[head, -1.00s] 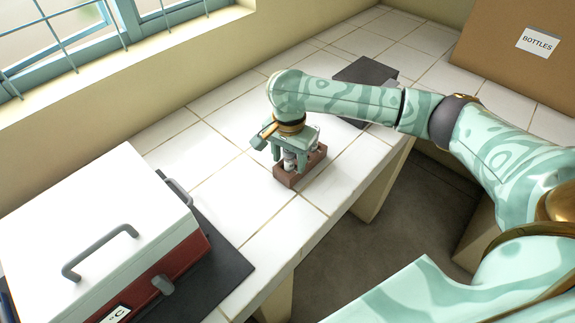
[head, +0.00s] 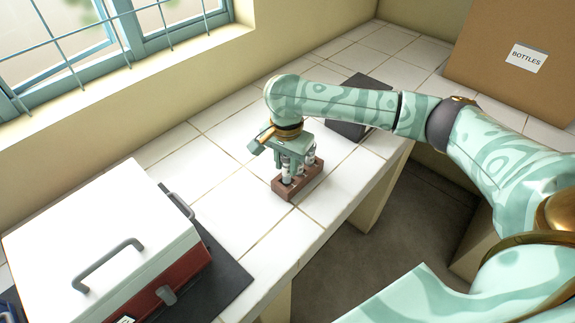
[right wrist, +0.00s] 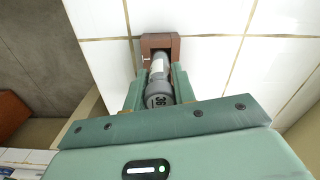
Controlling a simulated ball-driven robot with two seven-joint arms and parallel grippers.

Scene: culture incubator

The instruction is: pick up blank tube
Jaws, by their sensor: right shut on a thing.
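My right gripper (head: 287,172) points down over a small brown rack (head: 304,190) on the tiled bench. Its fingers are shut on a tube (head: 286,170) at the rack's near-left end. Another tube (head: 311,152) stands behind the fingers. My left gripper is out of view.
A white and red box (head: 100,240) with grey handles stands on a dark mat (head: 232,280) at the left. A dark flat slab (head: 350,128) lies behind my right arm. A cardboard box labelled "BOTTLES" (head: 490,50) is at the back right. Bench tiles around the rack are clear.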

